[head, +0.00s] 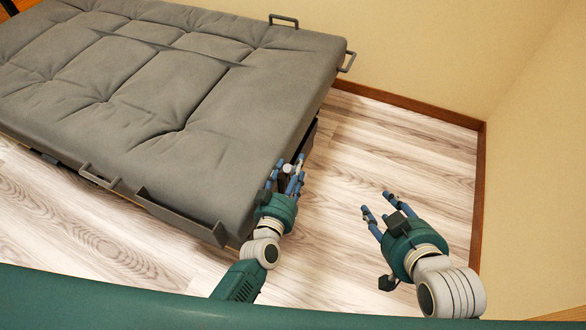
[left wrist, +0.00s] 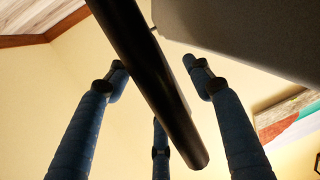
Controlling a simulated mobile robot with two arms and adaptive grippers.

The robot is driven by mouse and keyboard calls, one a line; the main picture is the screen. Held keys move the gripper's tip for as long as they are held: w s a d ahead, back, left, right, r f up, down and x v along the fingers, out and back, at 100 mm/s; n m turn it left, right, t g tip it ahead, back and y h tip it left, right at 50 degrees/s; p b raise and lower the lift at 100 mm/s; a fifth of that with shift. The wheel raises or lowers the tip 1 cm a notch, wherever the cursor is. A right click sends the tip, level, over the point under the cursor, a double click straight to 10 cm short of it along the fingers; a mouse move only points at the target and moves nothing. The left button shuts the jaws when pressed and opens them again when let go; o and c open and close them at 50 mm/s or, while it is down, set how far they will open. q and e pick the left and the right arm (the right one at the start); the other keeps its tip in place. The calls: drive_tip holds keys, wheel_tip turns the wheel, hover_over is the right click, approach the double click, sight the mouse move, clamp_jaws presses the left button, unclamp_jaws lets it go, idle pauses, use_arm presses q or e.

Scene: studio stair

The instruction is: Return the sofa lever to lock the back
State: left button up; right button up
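The grey sofa (head: 190,80) lies flat, its back down level with the seat. A dark bar, which looks like the sofa lever (left wrist: 150,75), runs diagonally between the spread fingers of my left gripper (left wrist: 155,85) in the left wrist view. In the head view its rounded end (head: 287,169) shows small among the fingertips of my left gripper (head: 286,174), at the sofa's near right side. The left fingers stand apart around the lever, and no firm contact shows. My right gripper (head: 378,206) is open and empty over the floor, right of the sofa.
Metal loop handles (head: 98,177) stick out from the sofa's edges, with others at the far corner (head: 347,62). Pale wood floor (head: 400,145) is clear between the sofa and the right wall (head: 540,150). A beige wall (head: 420,50) stands behind.

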use_arm(q)
drive_tip(key=shift+s+f, duration=0.1)
drive_tip(key=shift+s, duration=0.1)
drive_tip(key=v, duration=1.1)
drive_tip(key=shift+s, duration=0.3)
